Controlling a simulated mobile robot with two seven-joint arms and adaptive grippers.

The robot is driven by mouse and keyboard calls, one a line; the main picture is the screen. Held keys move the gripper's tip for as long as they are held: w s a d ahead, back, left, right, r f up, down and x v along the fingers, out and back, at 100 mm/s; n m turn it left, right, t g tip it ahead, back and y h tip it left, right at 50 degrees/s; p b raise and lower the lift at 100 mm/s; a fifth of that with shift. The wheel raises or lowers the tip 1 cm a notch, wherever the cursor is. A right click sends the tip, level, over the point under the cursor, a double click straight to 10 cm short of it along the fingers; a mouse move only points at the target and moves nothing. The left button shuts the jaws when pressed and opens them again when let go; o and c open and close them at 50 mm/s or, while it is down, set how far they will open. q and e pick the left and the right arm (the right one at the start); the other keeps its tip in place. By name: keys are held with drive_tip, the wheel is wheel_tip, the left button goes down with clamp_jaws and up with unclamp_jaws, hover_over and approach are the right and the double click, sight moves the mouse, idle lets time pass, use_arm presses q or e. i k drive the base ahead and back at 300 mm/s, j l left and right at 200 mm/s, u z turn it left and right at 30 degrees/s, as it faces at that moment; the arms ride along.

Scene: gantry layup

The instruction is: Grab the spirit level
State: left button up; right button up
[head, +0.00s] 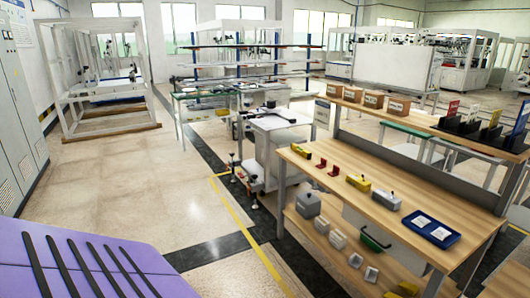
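I cannot single out the spirit level for certain. Several small yellow pieces lie on the wooden workbench (420,190) at the right. A yellow block (358,183) lies near the bench's middle. A longer, thin yellow piece (300,151) lies near the far left end of the bench top. They are too small to tell their details. Neither of my grippers is in view, and nothing is seen touching these pieces.
Red brackets (321,164) and a blue tray (431,229) with white cards share the bench top. Cardboard boxes (373,100) stand on the raised shelf behind. Grey blocks (308,204) sit on the lower shelf. A purple surface with black strips (75,265) fills the lower left. Open floor (150,185) lies between.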

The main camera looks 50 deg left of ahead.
sight(306, 155)
drive_tip(key=u, duration=1.35)
drive_tip(key=i+j+u, duration=0.15)
drive_tip(key=i, duration=0.2)
drive_tip(key=i+u, duration=0.15)
drive_tip(key=i, duration=0.2)
drive_tip(key=i+j, duration=0.15)
drive_tip(key=i, duration=0.65)
drive_tip(key=i+j+u, duration=0.1)
drive_tip(key=i, duration=0.7)
drive_tip(key=i+j+z, duration=0.1)
drive_tip(key=i+z, duration=0.3)
drive_tip(key=i+j+z, duration=0.2)
drive_tip(key=z, duration=0.25)
drive_tip(key=i+j+z, duration=0.4)
drive_tip(key=k+l, duration=0.1)
